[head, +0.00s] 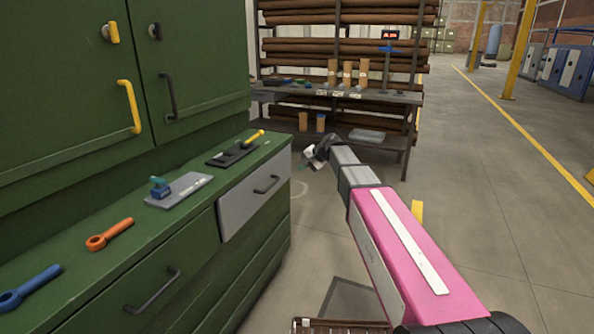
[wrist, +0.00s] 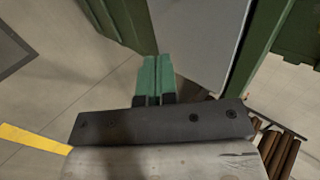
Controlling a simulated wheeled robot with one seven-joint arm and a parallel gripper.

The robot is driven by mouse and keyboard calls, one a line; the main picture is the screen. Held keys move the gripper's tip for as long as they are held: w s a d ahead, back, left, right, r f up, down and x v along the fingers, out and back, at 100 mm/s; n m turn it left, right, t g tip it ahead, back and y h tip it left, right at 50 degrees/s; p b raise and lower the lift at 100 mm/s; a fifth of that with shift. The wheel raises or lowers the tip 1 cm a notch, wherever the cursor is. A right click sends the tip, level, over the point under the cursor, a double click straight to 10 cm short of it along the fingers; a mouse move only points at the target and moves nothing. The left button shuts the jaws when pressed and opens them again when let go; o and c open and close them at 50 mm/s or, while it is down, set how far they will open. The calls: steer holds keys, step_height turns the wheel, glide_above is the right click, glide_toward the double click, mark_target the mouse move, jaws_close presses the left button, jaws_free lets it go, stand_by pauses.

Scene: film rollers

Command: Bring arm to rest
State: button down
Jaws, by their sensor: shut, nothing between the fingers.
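My gripper (head: 311,164) is at the end of my outstretched pink and grey arm, over the floor just right of the green cabinet's (head: 200,255) far end. In the wrist view its two green fingers (wrist: 157,80) are together with nothing between them. In that view the cabinet's grey drawer front (wrist: 195,35) and green edges lie just beyond the fingers. I cannot tell the exact gap between the fingers and the cabinet.
The counter carries a blue wrench (head: 30,287), an orange wrench (head: 109,234), a grey plate (head: 180,190) and a black plate (head: 235,150). A shelf rack (head: 340,100) with brown rolls stands behind. Open floor (head: 490,190) lies to the right.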

steer(key=s+d+f+n+g+h, duration=0.1)
steer(key=s+d+f+h, duration=0.2)
steer(key=s+d+f, duration=0.4)
steer(key=s+d+f+n+g+h, duration=0.1)
steer(key=s+d+f+h, duration=0.2)
steer(key=s+d+f, duration=0.4)
steer(key=s+d+f+n+g+h, duration=0.1)
steer(key=s+d+f, duration=0.6)
steer(key=s, duration=1)
steer(key=d+n+h, duration=0.1)
steer(key=d, duration=0.2)
steer(key=shift+s+h, duration=0.4)
